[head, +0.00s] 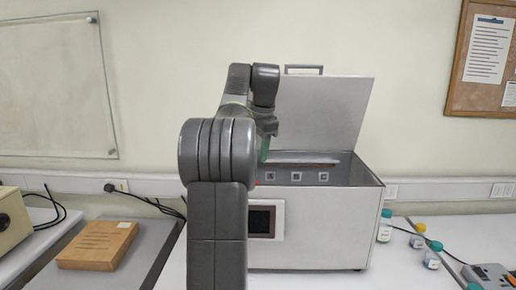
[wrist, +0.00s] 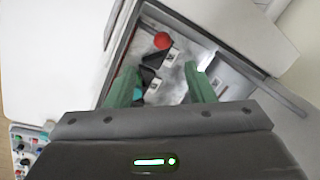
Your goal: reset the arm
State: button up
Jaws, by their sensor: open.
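My arm rises in the middle of the head view and bends toward a white box-shaped machine (head: 322,230) with its lid (head: 322,105) raised. My gripper (wrist: 162,82) shows in the wrist view with its two green fingers spread apart and nothing between them. It points down over the open top of the machine. In the head view one green finger (head: 265,148) shows just above the machine's opening; the rest of the gripper is mostly hidden by my arm. Inside the machine, the wrist view shows a red round thing (wrist: 162,41) and dark parts with small white marker tags (wrist: 153,87).
Several small bottles, one with a blue cap (head: 385,226), stand right of the machine. A grey device (head: 488,276) lies at the far right. A brown cardboard box (head: 97,245) lies on the left table. The raised lid stands behind the opening, close to my arm.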

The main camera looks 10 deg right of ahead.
jog(key=w+f, duration=0.1)
jog(key=f, duration=0.8)
jog(key=w+f, duration=0.1)
jog(key=f, duration=0.3)
jog(key=shift+w+a+f, duration=0.25)
jog(key=shift+w+a, duration=0.05)
jog(key=shift+a, duration=0.1)
jog(key=shift+w+d, duration=0.25)
jog(key=shift+w, duration=0.6)
